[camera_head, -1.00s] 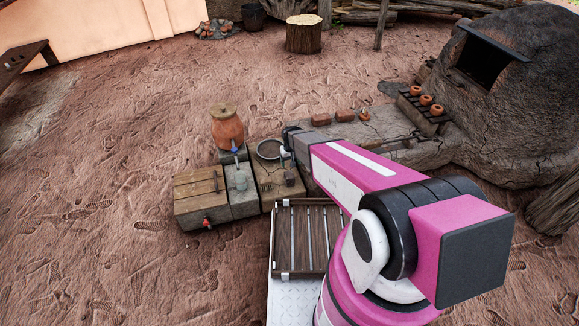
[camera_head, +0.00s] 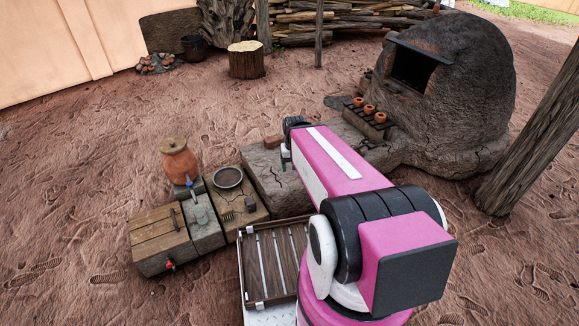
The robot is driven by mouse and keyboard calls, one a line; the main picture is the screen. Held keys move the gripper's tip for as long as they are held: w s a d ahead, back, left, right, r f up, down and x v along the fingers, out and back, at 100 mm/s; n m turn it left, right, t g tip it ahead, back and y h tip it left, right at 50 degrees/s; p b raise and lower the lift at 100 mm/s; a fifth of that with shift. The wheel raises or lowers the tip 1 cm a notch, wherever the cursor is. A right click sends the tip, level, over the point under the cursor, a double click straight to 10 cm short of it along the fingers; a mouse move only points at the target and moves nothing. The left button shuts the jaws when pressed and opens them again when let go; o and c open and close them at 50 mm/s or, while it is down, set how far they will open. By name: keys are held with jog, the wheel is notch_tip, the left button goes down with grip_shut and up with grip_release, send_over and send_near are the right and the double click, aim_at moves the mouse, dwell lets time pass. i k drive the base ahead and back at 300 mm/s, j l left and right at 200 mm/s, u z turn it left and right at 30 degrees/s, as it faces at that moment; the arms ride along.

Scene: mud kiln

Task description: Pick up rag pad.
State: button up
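I cannot make out a rag pad for certain in the head view; it may be hidden behind my arm or too small to tell. My pink and white arm reaches away over the low bench. My gripper (camera_head: 286,154) is at its far end, above the clay-covered slab (camera_head: 268,180), right of the round sieve-like bowl (camera_head: 228,178). Its fingers are mostly hidden by the arm, so their opening does not show.
A slatted wooden tray (camera_head: 246,270) lies in front. A wooden box (camera_head: 160,240) and lidded clay jar (camera_head: 180,160) stand left. The domed kiln (camera_head: 455,100), small pots (camera_head: 369,110) and a post (camera_head: 530,145) are right. Open ground lies left.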

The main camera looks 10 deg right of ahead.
aim_at(250, 201)
jog(key=j+z, duration=0.35)
jog(key=k+j+z, duration=0.15)
jog(key=j+z, duration=0.25)
jog(key=k+j+z, duration=0.1)
jog(key=j+z, duration=0.25)
jog(key=l, duration=0.1)
